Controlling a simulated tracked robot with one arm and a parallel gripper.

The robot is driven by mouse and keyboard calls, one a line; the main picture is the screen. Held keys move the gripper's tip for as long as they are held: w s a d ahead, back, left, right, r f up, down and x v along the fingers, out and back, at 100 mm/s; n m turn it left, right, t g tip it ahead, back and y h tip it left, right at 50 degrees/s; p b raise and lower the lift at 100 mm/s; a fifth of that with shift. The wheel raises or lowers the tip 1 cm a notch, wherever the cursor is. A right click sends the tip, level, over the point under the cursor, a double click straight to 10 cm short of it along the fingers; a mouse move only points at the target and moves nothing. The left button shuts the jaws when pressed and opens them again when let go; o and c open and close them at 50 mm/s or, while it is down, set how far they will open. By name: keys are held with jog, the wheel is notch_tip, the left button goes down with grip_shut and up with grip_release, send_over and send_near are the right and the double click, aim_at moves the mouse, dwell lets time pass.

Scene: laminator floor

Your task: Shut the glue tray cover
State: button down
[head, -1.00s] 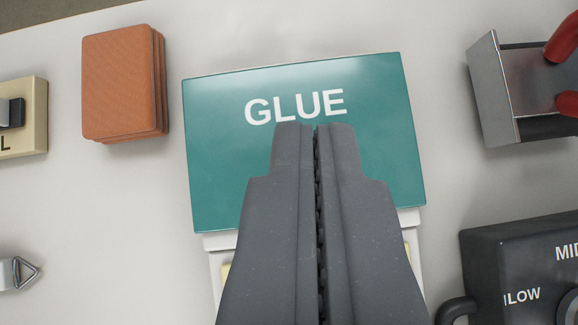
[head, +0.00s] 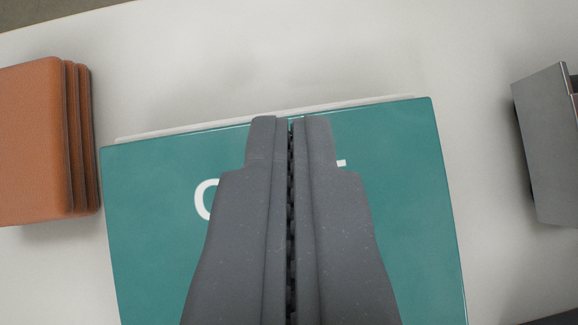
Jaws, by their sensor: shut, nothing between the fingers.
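The glue tray cover (head: 420,200) is a flat teal panel with white lettering, largely hidden behind my gripper. It fills the lower middle of the view, and its near edge is out of frame. A thin pale rim (head: 190,127) shows along its far edge, probably part of the tray. My gripper (head: 289,120) is shut and empty, with its fingers over the middle of the cover and its tips near the far edge. I cannot tell whether the tips touch the cover, or how far the cover is tilted.
A stack of orange-brown slabs (head: 35,140) stands close to the left of the cover. A grey metal piece (head: 550,145) stands at the right edge. The pale table top (head: 300,60) beyond the cover is clear.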

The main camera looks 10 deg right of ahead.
jog(key=shift+f, duration=0.2)
jog(key=shift+s, duration=0.45)
jog(key=shift+s+a+f, duration=0.15)
jog(key=shift+s+f, duration=0.05)
jog(key=shift+s, duration=0.5)
jog(key=shift+s+a+f, duration=0.1)
jog(key=shift+s+f, duration=0.05)
jog(key=shift+s, duration=0.55)
